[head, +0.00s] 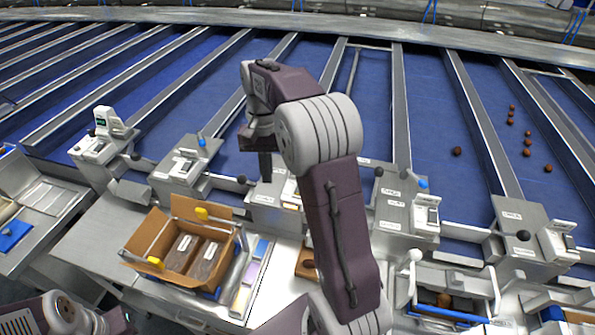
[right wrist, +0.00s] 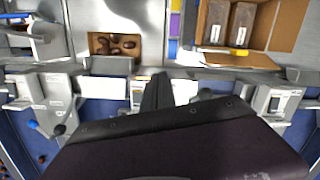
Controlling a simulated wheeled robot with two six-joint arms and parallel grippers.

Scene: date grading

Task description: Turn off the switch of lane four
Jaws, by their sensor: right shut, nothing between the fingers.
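Several grey switch boxes stand in a row at the near ends of the blue lanes; their labels are too small to read, so I cannot tell which is lane four's. My right gripper (head: 265,166) points down, shut and empty, over the middle switch box (head: 262,214), whose top is partly hidden by my arm. I cannot tell whether the fingertips touch it. In the right wrist view the dark fingers (right wrist: 157,92) are together. Other switch boxes (head: 188,165) (head: 393,205) stand left and right of it. My left gripper is out of view; only part of that arm shows at lower left.
An open cardboard box (head: 225,212) with packed dates stands on the bench at front left. A small tray of dates (right wrist: 117,45) lies beyond the fingers in the wrist view. Loose dates (head: 457,151) lie on the right lanes. Levers with blue and black knobs (head: 422,183) rise beside the boxes.

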